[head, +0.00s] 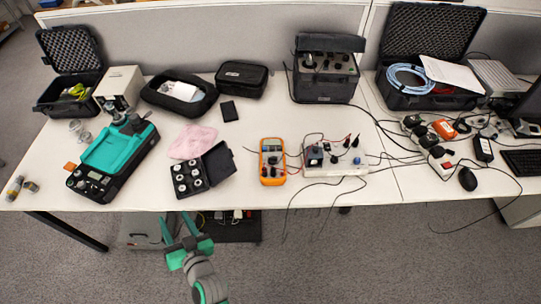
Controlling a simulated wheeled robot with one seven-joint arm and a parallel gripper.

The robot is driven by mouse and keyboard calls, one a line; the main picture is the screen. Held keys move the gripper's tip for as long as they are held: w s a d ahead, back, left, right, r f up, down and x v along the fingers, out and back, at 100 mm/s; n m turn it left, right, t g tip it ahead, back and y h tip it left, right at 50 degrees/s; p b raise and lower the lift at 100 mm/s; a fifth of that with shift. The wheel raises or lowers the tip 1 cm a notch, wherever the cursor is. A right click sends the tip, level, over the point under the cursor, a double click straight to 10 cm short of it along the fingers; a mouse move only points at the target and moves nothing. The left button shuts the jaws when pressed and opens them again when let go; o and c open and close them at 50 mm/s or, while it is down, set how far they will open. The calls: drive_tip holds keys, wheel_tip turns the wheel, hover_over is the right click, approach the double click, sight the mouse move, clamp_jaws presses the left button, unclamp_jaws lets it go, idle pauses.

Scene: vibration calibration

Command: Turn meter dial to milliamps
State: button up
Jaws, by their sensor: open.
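An orange multimeter (272,162) lies on the white table near its front edge, about the middle of the picture. Its round dial (272,160) shows on the face, but it is too small to read the setting. Dark and red leads run from the meter toward the box on its right. My gripper (178,226), with green fingers, is in front of the table edge, to the lower left of the meter. It is open and empty, apart from everything on the table.
A black case of several white-topped weights (188,178) sits left of the meter. A white box with knobs and cables (335,158) stands close on its right. Loose cables hang over the front edge (290,215). The teal-and-black instrument (112,150) is farther left.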

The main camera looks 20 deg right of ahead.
drive_tip(key=w+a+r+n+g+y, duration=0.1)
drive_tip(key=w+r+n+g+y, duration=0.15)
drive_tip(key=w+n, duration=0.45)
drive_tip(key=w+a+r+n+g+y, duration=0.2)
drive_tip(key=w+r+n+g, duration=0.2)
drive_tip(key=w, duration=0.7)
drive_tip(key=n+g+h, duration=0.3)
drive_tip(key=g+h, duration=0.5)
drive_tip(key=h, duration=0.2)
approach(273, 158)
drive_tip(key=shift+y, duration=0.25)
drive_tip(key=f, duration=0.8)
drive_tip(key=shift+w+d+f, duration=0.15)
drive_tip(key=shift+w+f, duration=0.1)
drive_tip(key=shift+f, duration=0.05)
drive_tip(key=c, duration=1)
